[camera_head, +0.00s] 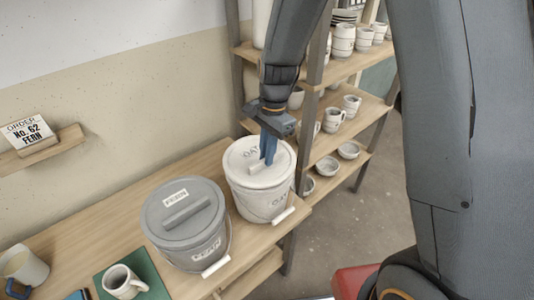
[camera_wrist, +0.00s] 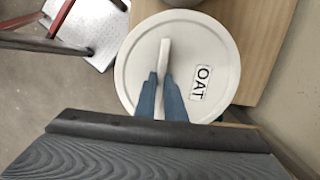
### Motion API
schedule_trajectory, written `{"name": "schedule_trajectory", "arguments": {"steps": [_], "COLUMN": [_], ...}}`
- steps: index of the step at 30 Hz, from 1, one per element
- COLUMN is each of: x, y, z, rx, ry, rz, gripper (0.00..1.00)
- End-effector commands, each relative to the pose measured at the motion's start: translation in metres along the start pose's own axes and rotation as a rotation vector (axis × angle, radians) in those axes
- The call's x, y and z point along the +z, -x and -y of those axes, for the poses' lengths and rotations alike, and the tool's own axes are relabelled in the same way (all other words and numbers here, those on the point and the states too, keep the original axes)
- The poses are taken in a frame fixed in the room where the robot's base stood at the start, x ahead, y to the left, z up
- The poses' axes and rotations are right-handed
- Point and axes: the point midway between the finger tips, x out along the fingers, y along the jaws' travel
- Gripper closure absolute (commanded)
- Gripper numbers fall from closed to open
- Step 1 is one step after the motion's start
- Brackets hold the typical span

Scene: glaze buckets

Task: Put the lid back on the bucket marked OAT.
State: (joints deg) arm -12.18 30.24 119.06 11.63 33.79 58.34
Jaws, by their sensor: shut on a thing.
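In the wrist view the lid (camera_wrist: 138,68) fills the middle, and my gripper (camera_wrist: 160,82) has a finger on each side of the handle (camera_wrist: 164,56). The bucket is hidden under the lid there.
A grey bucket (camera_head: 187,243) marked FERN, with its grey FERN lid (camera_head: 165,217) on, stands close left on the wooden bench (camera_head: 105,215). Mugs stand further left. A shelf (camera_head: 333,129) of pottery rises behind and right.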

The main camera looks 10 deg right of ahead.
Motion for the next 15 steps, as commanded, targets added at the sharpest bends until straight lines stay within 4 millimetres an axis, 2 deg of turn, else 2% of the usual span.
{"name": "schedule_trajectory", "arguments": {"steps": [15], "x": [-0.0003], "y": [-0.0037], "z": [-0.0001], "rx": [0.001], "ry": [0.000], "rz": [0.000], "gripper": [1.00]}}
